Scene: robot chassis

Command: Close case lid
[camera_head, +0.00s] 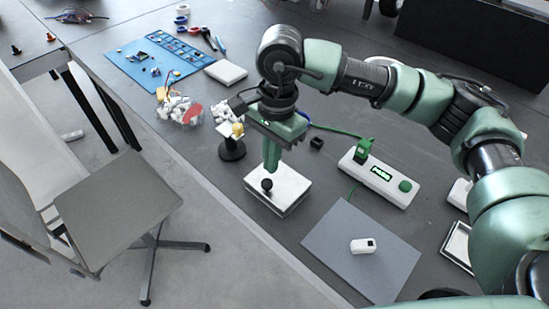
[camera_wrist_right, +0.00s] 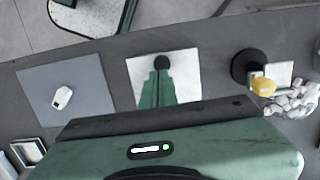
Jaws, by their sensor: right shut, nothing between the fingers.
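A flat white case (camera_head: 291,190) lies on the grey table below my right gripper, and it also shows in the wrist view (camera_wrist_right: 190,72). Its top looks flat; I cannot tell whether its lid is fully down. A small black round piece (camera_head: 267,184) shows at its near left edge, and at the top of the case in the wrist view (camera_wrist_right: 162,62). My right gripper (camera_head: 270,168) points down with its green fingers together and empty, over the case. I cannot tell whether the fingertips touch it. My left gripper is in neither view.
A grey mat (camera_head: 325,243) with a small white device (camera_head: 363,246) lies at the front. A white unit with a green button (camera_head: 378,180) stands right of the case. A black stand (camera_head: 232,148) and a bowl of white pieces (camera_head: 180,110) are behind left.

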